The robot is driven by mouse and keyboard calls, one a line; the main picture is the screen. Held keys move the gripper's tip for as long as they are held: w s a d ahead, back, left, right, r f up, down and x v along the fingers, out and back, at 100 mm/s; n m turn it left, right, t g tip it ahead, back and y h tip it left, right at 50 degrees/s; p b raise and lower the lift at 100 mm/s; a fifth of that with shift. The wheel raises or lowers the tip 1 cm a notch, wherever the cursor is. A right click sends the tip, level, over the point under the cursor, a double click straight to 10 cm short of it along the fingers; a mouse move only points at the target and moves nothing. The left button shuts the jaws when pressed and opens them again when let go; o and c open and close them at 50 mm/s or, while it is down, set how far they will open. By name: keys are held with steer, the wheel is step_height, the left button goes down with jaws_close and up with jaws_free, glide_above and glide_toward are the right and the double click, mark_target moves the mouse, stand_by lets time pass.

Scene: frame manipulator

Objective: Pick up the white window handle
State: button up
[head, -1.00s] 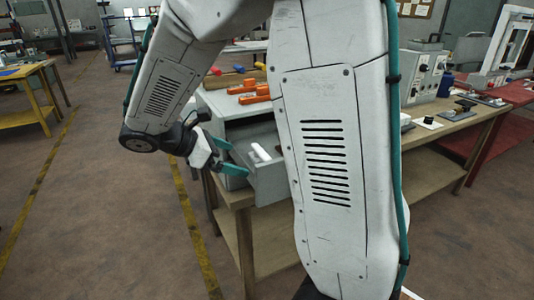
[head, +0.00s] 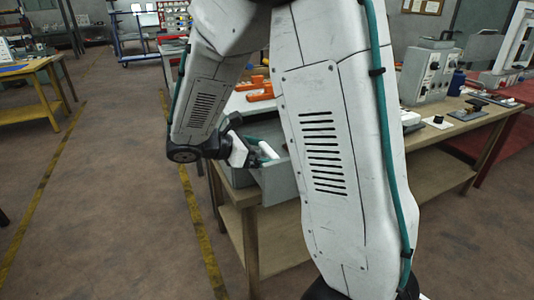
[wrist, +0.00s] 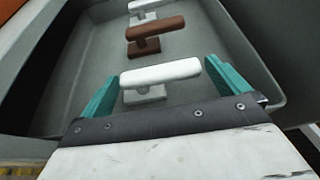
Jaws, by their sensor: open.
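A white window handle (wrist: 160,74) lies in a grey open drawer (wrist: 190,115), nearest my gripper in the wrist view. My gripper (wrist: 160,82) is open, with one teal finger on each side of this handle and a gap to it. Behind it in the drawer are a brown handle (wrist: 155,36) and another white handle (wrist: 145,8), partly cut off by the top edge. In the head view, my gripper (head: 262,153) is at the drawer (head: 280,182), beside a white handle (head: 268,150). My arm hides part of the bench there.
The drawer's walls stand close around the gripper. A wooden workbench (head: 440,135) carries a grey control box (head: 427,75) and small parts. Open floor lies to the left.

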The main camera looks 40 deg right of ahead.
steer(key=c, duration=0.9)
steer(key=shift+o, duration=0.2)
